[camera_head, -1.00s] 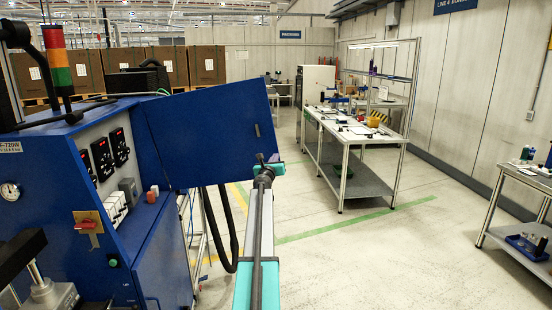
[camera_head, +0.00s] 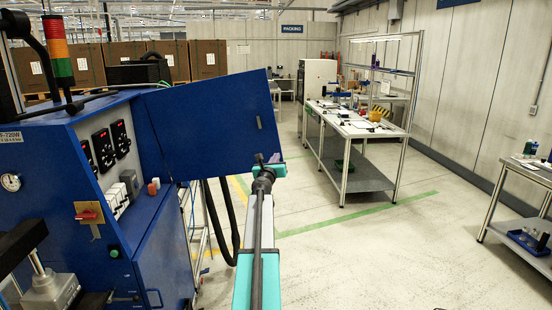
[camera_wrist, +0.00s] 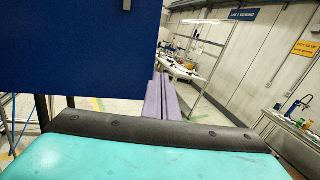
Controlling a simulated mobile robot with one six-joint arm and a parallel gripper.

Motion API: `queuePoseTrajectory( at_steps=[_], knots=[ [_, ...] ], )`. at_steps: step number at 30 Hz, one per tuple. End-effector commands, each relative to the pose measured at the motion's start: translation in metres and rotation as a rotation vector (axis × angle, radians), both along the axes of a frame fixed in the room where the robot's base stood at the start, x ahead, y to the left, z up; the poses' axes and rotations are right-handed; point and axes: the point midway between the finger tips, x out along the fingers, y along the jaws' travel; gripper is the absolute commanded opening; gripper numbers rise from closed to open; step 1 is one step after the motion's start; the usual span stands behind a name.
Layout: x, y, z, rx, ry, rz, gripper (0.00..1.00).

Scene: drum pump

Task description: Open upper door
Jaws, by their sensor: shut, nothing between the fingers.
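The upper door (camera_head: 210,125) is a flat blue panel on the blue machine cabinet. It stands swung out to the right of the control panel, well open. In the wrist view the door (camera_wrist: 75,45) fills the upper left. My gripper (camera_wrist: 163,92) shows there as two purple-grey fingers, shut together and empty, just right of the door's lower right corner. I cannot tell whether they touch the door.
The blue cabinet (camera_head: 75,190) has meters and switches, with a signal tower (camera_head: 57,50) on top. Dark hoses (camera_head: 222,225) hang below the door. A workbench (camera_head: 352,130) stands to the right, another bench (camera_head: 520,172) at the far right. The floor between is clear.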

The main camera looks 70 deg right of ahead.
Motion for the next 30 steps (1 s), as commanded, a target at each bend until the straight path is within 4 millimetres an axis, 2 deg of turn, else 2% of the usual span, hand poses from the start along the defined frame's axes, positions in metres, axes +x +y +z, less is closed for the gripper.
queuePoseTrajectory(
  at_steps=[7,23,26,30],
  knots=[
    [-0.004,0.016,-0.001,0.0,-0.001,0.001,0.0],
    [-0.002,0.019,-0.002,0.003,-0.004,0.003,0.0],
    [0.004,0.024,-0.011,0.017,-0.026,0.006,0.0],
    [0.027,0.04,-0.042,0.071,-0.105,0.016,0.0]
  ],
)
